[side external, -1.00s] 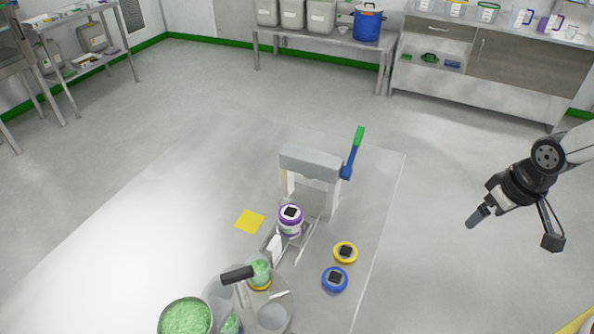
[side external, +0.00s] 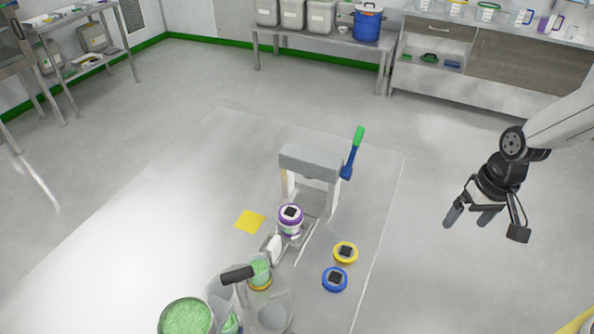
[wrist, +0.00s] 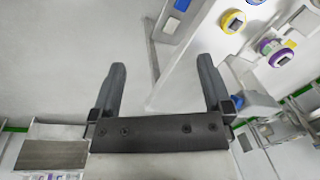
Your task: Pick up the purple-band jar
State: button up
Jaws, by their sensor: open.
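The purple-band jar (side external: 291,221) stands upright at the front of a grey press-like stand (side external: 310,160), with a purple ring and a black square on its lid. It also shows small in the wrist view (wrist: 268,46), near the right edge. My gripper (side external: 468,217) is at the right of the side view, in the air, well apart from the jar. In the wrist view its two fingers (wrist: 163,85) are spread wide with nothing between them.
A yellow-ringed lid (side external: 345,252) and a blue-ringed lid (side external: 335,279) lie right of the jar. Green granules fill a bowl (side external: 186,318) at front left, near clear containers. A blue lever with green grip (side external: 353,150) sticks up beside the stand. A yellow square (side external: 249,222) lies left.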

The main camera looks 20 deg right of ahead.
jog(key=w+a+f+m+g+y, duration=0.2)
jog(key=w+a+f+m+y, duration=0.25)
jog(key=a, duration=0.25)
jog(key=m+t+y, duration=0.7)
jog(key=m+y, duration=0.4)
jog(key=m, duration=0.3)
send_near(290, 212)
jog(key=shift+s+a+f+h, duration=0.15)
jog(key=shift+a+f, duration=0.2)
jog(key=shift+a, duration=0.2)
jog(key=shift+w+a+f+h, duration=0.1)
jog(key=shift+a+f, duration=0.25)
jog(key=shift+a, duration=0.2)
jog(key=shift+w+d+f+m+t, duration=0.1)
jog(key=shift+w+f+m+t, duration=0.25)
jog(key=shift+m+t, duration=0.2)
jog(key=shift+r+x, duration=0.2)
jog(key=shift+x, duration=1.75)
jog(key=shift+r+x, duration=0.15)
jog(key=shift+x, duration=1.8)
jog(key=c, duration=1.1)
